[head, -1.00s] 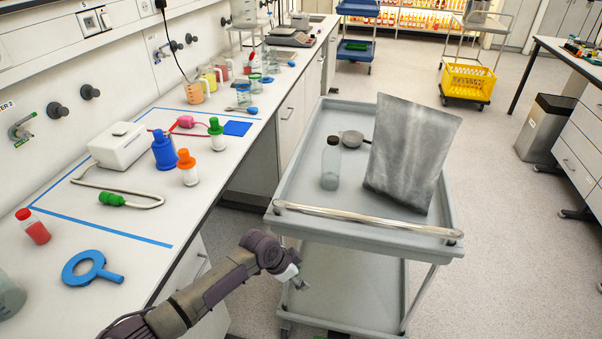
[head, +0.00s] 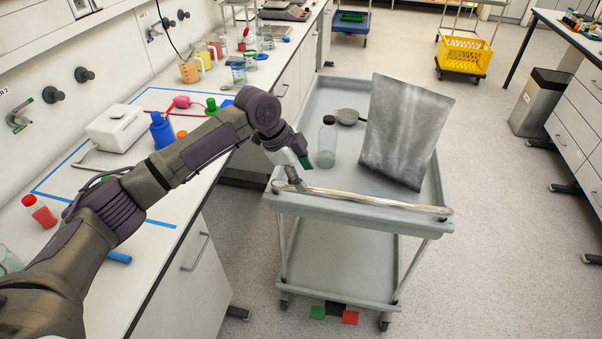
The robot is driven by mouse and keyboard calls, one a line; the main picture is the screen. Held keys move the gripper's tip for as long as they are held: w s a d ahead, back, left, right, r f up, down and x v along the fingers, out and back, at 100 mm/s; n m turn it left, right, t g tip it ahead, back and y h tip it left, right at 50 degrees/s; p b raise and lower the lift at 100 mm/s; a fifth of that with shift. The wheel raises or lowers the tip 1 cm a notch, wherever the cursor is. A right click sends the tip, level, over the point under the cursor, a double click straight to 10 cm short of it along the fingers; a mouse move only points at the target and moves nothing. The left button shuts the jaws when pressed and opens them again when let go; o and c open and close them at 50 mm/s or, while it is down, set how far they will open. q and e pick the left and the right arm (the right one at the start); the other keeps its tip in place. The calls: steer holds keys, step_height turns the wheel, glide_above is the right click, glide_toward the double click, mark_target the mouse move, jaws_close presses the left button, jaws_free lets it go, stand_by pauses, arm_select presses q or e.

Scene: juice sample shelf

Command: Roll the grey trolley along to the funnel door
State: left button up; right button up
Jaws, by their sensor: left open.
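The grey trolley (head: 340,207) stands in the aisle beside the left bench. Its metal push handle (head: 375,200) runs across the near end. On its top tray are a clear bottle with a dark cap (head: 327,145), a round grey scoop-like item (head: 348,117) and a grey bag (head: 405,130). My left gripper (head: 299,168) is open above the handle's left end, next to the bottle. I cannot tell whether it touches the handle. My right gripper is out of view. I cannot make out a funnel door.
The bench (head: 175,215) on the left is close to the trolley. A grey bin (head: 540,100) and drawers (head: 575,130) stand at the right. A yellow crate on a cart (head: 465,55) and a blue cart (head: 355,20) are farther back. Open floor lies right of the trolley.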

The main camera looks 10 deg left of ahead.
mark_target(314, 189)
arm_select(q)
steer(key=b+x, duration=0.3)
steer(key=x, duration=0.1)
steer(key=shift+f+b, duration=0.4)
steer(key=shift+w+d+f, duration=0.2)
steer(key=shift+f, duration=0.05)
steer(key=shift+x, duration=1.3)
steer(key=shift+c, duration=0.2)
steer(key=shift+r, duration=0.1)
jaws_close()
